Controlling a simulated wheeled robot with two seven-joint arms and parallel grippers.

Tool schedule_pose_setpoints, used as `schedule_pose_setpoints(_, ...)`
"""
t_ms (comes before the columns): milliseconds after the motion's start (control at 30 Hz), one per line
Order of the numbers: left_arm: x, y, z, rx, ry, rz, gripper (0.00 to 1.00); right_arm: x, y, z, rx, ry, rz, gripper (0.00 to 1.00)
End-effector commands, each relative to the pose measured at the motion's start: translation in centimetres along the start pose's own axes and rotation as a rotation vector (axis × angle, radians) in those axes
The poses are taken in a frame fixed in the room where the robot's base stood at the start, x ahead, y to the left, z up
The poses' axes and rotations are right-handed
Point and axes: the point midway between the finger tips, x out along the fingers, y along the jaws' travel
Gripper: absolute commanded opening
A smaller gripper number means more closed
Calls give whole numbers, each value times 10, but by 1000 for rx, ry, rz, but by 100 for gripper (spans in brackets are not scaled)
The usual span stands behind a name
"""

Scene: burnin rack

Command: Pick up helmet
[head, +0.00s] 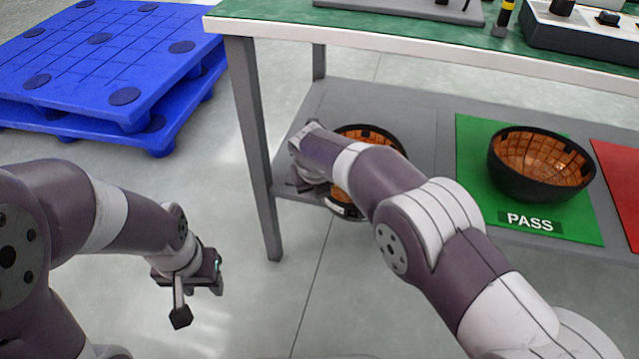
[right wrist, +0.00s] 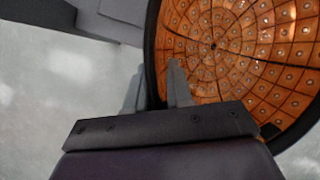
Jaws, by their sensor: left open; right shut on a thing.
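A black helmet with an orange tiled inside (head: 375,134) is at the left end of the bench's lower shelf, open side up and partly hidden by my right arm. It fills the right of the right wrist view (right wrist: 235,50). My right gripper (right wrist: 155,85) is shut on its rim, one finger inside the bowl and one outside. In the head view my right gripper (head: 318,190) is mostly hidden by its own arm. A second such helmet (head: 542,165) sits open side up on the green PASS mat (head: 475,150). My left gripper (head: 200,300) is open and empty over the floor.
The bench's green top (head: 400,20) overhangs the grey lower shelf (head: 425,105), and its front leg (head: 255,150) stands close left of my right gripper. A red mat (head: 625,180) lies at right. Blue pallets (head: 110,55) stand at back left.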

Motion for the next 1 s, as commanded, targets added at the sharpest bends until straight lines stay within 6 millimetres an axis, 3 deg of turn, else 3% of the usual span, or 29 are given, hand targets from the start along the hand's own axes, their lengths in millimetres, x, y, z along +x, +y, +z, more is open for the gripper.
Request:
schedule_pose_setpoints(167,0,0,0,0,0,0,44,1,0,-1,1,2,0,0)
schedule_pose_setpoints(200,0,0,0,0,0,0,44,1,0,-1,1,2,0,34)
schedule_pose_setpoints(267,0,0,0,0,0,0,44,1,0,-1,1,2,0,51)
schedule_pose_setpoints(533,0,0,0,0,0,0,44,0,0,0,0,1,0,51)
schedule_pose_setpoints(633,-7,0,-1,0,0,0,44,-9,0,1,1,1,0,51)
schedule_pose_setpoints(1000,-64,0,-8,0,0,0,44,-93,-1,3,0,0,0,51)
